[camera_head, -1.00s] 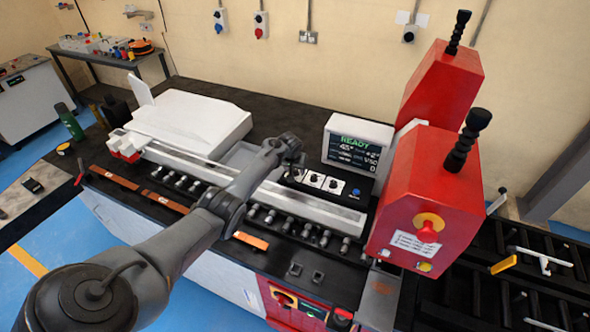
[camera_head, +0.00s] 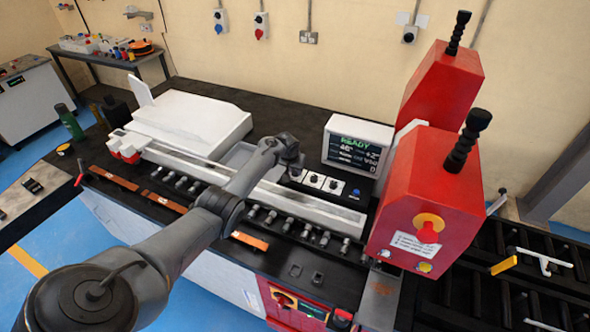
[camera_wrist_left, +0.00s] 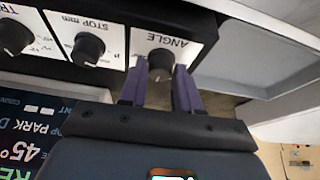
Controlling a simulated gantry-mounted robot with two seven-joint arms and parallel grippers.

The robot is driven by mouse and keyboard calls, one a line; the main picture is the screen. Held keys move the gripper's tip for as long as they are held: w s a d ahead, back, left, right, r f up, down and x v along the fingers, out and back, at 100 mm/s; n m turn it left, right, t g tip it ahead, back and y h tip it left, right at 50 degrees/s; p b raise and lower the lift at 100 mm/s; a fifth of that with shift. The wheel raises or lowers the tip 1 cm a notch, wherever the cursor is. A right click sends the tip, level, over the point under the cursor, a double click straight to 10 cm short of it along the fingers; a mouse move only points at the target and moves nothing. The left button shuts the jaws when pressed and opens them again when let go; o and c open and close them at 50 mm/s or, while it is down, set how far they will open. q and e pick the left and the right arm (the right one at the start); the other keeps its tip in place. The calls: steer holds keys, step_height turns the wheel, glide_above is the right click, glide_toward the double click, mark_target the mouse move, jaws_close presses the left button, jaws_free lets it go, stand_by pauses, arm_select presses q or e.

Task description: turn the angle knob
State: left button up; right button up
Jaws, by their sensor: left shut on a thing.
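The angle knob (camera_wrist_left: 160,64) is a dark round knob on a white label marked ANGLE in the left wrist view. My left gripper (camera_wrist_left: 163,72) has its two purple fingers on either side of the knob and is shut on it. In the head view my left gripper (camera_head: 290,166) is over the left end of the knob panel (camera_head: 336,197) and hides the angle knob there. The STOP mm knob (camera_wrist_left: 88,47) and another dark knob (camera_wrist_left: 14,36) sit beside it. My right gripper is not in view.
The display (camera_head: 355,148) behind the panel reads READY; the left wrist view shows 45° on it. The red bender housing (camera_head: 430,200) stands close to the right. A long pale rail (camera_head: 290,205) and a row of rollers (camera_head: 305,232) lie in front.

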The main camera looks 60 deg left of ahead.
arm_select(q)
steer(key=shift+m+h, duration=0.3)
steer(key=shift+m, duration=0.4)
steer(key=shift+a+f+m+t+b, duration=0.1)
steer(key=shift+m+t+b, duration=0.2)
steer(key=shift+m+b, duration=0.5)
steer(key=shift+m+h+b, duration=0.6)
steer(key=shift+m+b, duration=0.4)
steer(key=shift+m+h+b, duration=0.3)
steer(key=shift+m+b, duration=0.5)
steer(key=shift+b, duration=0.05)
steer(key=o, duration=1)
